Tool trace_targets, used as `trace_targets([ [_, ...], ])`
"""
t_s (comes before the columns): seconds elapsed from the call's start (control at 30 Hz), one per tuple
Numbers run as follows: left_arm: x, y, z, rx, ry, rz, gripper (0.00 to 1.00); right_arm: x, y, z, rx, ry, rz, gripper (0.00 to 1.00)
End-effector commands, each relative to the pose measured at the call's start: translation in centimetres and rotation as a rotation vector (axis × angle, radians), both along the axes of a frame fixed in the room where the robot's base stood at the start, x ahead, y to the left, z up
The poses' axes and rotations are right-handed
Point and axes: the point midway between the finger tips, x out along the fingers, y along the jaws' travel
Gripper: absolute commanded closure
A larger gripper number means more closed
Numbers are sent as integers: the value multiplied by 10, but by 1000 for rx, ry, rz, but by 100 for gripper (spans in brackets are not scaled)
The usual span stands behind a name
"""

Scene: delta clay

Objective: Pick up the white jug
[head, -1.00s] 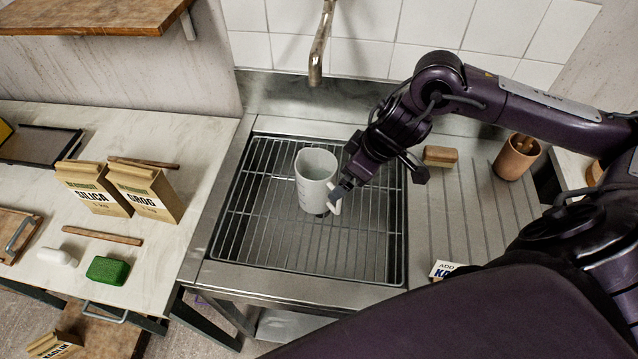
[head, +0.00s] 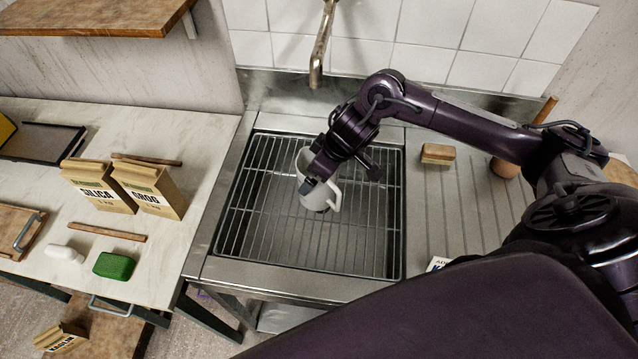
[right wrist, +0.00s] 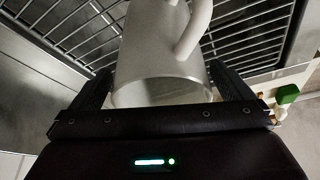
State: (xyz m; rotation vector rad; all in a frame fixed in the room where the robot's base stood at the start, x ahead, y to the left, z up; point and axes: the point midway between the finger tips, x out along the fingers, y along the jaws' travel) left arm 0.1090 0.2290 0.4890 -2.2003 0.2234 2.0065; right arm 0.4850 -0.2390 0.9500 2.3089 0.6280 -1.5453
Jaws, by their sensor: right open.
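The white jug (head: 322,199) stands in the sink on a wire rack (head: 262,215), its handle toward the right. My right gripper (head: 312,180) is over the jug in the head view and hides part of its rim and body. In the right wrist view, the jug (right wrist: 160,50) sits between the two open fingers of my right gripper (right wrist: 160,88), one finger on each side. I cannot tell whether either finger touches it. My left gripper is not in view.
A tap (head: 321,50) hangs over the back of the sink. Silica (head: 98,188) and grog (head: 150,190) bags and a green block (head: 114,266) are on the left counter.

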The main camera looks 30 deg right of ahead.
Motion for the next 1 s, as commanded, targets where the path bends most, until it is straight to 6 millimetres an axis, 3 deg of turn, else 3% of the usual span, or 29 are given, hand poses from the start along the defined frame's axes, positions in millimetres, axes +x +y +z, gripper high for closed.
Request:
trace_targets([
  [0.17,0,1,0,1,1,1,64,0,0,0,0,0,0,0],
  [0.83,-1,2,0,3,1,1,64,1,0,1,1,-3,0,88],
  [1.0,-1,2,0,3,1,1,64,1,0,2,1,-3,0,89],
])
